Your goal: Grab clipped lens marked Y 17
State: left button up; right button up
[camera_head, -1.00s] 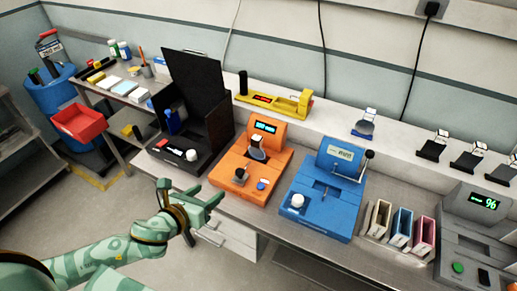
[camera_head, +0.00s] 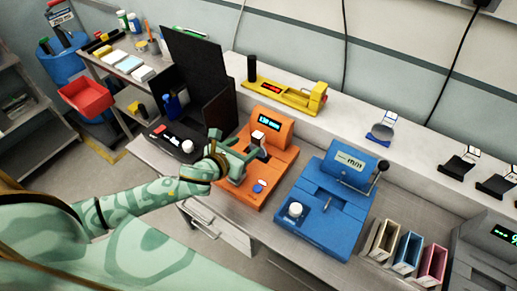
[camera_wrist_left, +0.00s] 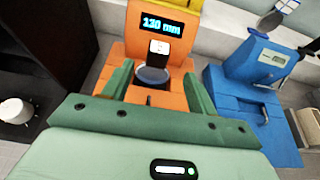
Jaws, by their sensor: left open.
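A clipped lens, a bluish disc with a white tag on a dark clip (camera_wrist_left: 153,73), sits upright in the orange device (camera_wrist_left: 168,99). In the head view the white tag (camera_head: 258,138) shows just past my fingers; its marking cannot be read. My left gripper (camera_head: 242,148) is open at the front of the orange device (camera_head: 283,163). In the wrist view its two green fingers (camera_wrist_left: 157,80) stand on either side of the lens, apart from it. More clipped lenses stand on the back ledge: a blue one (camera_head: 381,131) and dark ones (camera_head: 457,164). My right gripper is out of view.
A blue device (camera_head: 330,205) with a lever stands right of the orange one. An open black box (camera_head: 198,75) is close on the left. A yellow device (camera_head: 285,95) lies behind. Coloured trays (camera_head: 405,252) and a grey scale stand at right.

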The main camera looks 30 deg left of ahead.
aim_at(255, 139)
pick_arm(q)
jog(key=b+x, duration=0.1)
jog(key=x, duration=0.7)
jog(key=shift+w+f, duration=0.15)
jog(key=shift+w, duration=0.2)
jog(key=shift+s+a, duration=0.1)
jog(key=shift+s, duration=0.05)
jog(key=c, duration=0.3)
grip_shut()
